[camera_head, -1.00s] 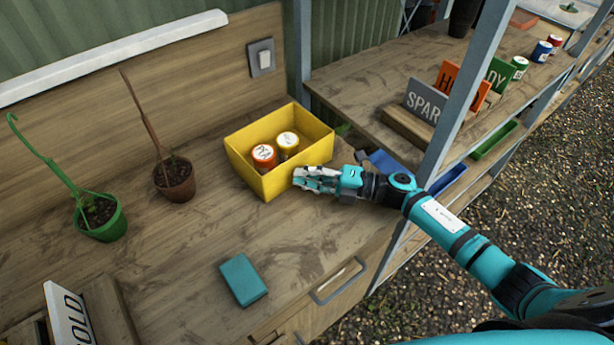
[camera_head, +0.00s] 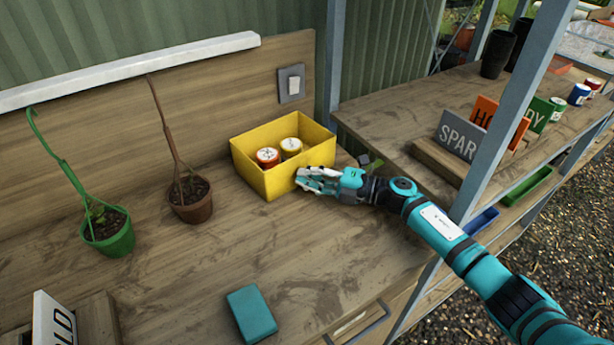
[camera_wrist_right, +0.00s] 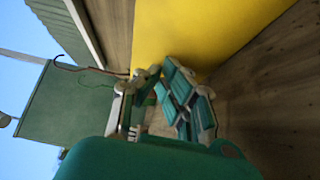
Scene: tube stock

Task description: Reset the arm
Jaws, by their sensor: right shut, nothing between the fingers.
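My right gripper (camera_head: 312,182) is shut and empty, at the front right side of a yellow box (camera_head: 262,183) on the wooden bench. In the right wrist view the shut fingers (camera_wrist_right: 165,95) show close to the yellow wall (camera_wrist_right: 205,35); I cannot tell whether they touch it. My right arm (camera_head: 440,225) reaches in from the lower right. Two tubs with white lids, a red one (camera_head: 268,157) and a yellowish one (camera_head: 291,147), stand inside the box. My left gripper is not in view.
A green pot (camera_head: 112,238) and a brown pot (camera_head: 192,206) with plants stand on the left. A teal block (camera_head: 251,313) lies near the front edge. A grey post (camera_head: 515,105) and a shelf with signs (camera_head: 460,134) are on the right. The bench middle is clear.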

